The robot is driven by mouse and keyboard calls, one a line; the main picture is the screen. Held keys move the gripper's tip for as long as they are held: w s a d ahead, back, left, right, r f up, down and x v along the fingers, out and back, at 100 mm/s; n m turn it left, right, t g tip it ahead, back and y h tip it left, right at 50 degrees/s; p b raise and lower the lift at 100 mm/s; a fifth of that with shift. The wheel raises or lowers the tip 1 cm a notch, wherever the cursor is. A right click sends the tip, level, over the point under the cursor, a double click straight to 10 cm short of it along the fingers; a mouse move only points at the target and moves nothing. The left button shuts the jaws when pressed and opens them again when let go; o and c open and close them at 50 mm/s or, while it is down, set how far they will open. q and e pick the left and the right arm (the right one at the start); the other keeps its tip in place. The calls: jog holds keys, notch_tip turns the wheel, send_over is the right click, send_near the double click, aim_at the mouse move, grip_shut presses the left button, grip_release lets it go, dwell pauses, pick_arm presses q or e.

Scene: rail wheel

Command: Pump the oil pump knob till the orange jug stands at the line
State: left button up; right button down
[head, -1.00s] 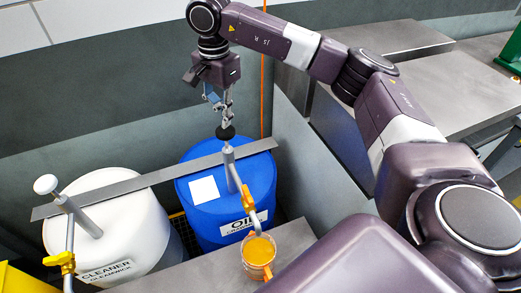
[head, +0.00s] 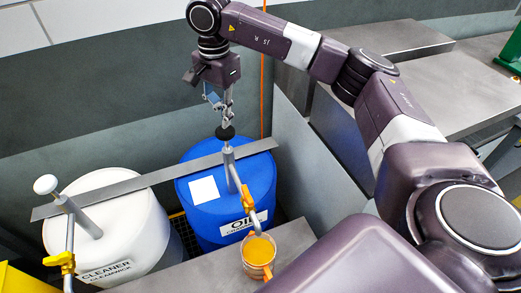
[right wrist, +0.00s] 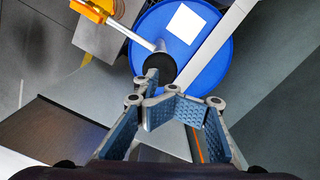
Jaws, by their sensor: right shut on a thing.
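The blue oil drum (head: 230,195) has a grey pump with a black knob (head: 226,132) on top. My right gripper (head: 226,120) is above the pump, shut on the black knob. In the right wrist view its fingertips (right wrist: 160,85) meet at the knob (right wrist: 160,66). The orange jug (head: 258,254) stands below the pump's spout, holding orange liquid. A line on it is too small to make out. The jug shows at the top left of the right wrist view (right wrist: 94,9). My left gripper is not in view.
A white cleaner drum (head: 120,222) with a white-knobbed pump (head: 46,184) stands left of the oil drum. A grey metal bar (head: 110,192) crosses both drums. The jug stands on a grey metal surface (head: 190,270). Grey benches (head: 440,95) stand at the right.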

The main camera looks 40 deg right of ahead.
jog(key=shift+r, duration=0.1)
jog(key=shift+r+p, duration=1.7)
jog(key=shift+r, duration=0.8)
jog(key=shift+f, duration=0.1)
